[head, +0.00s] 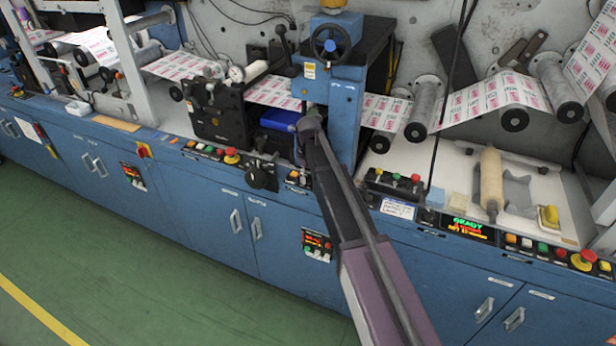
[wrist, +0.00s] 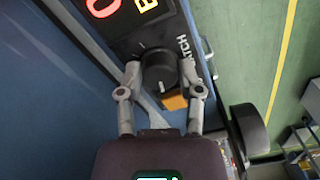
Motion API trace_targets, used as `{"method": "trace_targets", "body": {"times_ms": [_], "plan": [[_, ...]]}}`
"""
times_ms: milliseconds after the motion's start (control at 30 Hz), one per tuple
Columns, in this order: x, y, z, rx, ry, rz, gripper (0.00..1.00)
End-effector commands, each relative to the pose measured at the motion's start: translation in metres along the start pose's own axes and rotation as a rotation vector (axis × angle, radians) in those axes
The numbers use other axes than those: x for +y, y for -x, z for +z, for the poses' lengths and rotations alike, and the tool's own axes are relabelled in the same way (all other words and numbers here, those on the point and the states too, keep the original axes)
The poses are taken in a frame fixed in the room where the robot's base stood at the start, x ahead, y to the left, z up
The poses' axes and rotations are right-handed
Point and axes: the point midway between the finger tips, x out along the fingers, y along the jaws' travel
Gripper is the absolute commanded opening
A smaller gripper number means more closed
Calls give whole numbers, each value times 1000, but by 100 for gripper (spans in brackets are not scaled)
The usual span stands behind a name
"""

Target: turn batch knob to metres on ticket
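The batch knob (wrist: 160,72) is a black round knob with a white pointer mark toward the lower side in the wrist view. It sits on a dark panel beside printed lettering that ends in "ATCH". My gripper (wrist: 160,76) has one finger on each side of the knob; whether the fingertips touch it is unclear. In the head view my arm hides the knob and the fingers. A display (wrist: 120,10) by the knob shows a red "0" and a yellow character, cut off by the frame. A white card (head: 397,208) with blue writing, possibly the ticket, is too small to read.
An orange button (wrist: 174,102) lies close to the knob. A black handwheel (head: 262,176) sticks out from the blue machine front. A lit display (head: 468,228) and a red stop button (head: 584,260) are at right. The green floor (head: 120,270) in front is clear.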

Motion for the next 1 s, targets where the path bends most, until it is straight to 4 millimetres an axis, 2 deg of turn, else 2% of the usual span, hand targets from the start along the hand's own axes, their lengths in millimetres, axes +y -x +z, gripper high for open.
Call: {"method": "trace_targets", "body": {"times_ms": [33,67,533,767,1000], "plan": [[0,0,0,-1,0,0,6],[0,0,0,-1,0,0,0],[0,0,0,-1,-56,-1,0],[-1,0,0,-1,-182,-1,0],[-1,0,0,-1,-383,-2,0]]}}
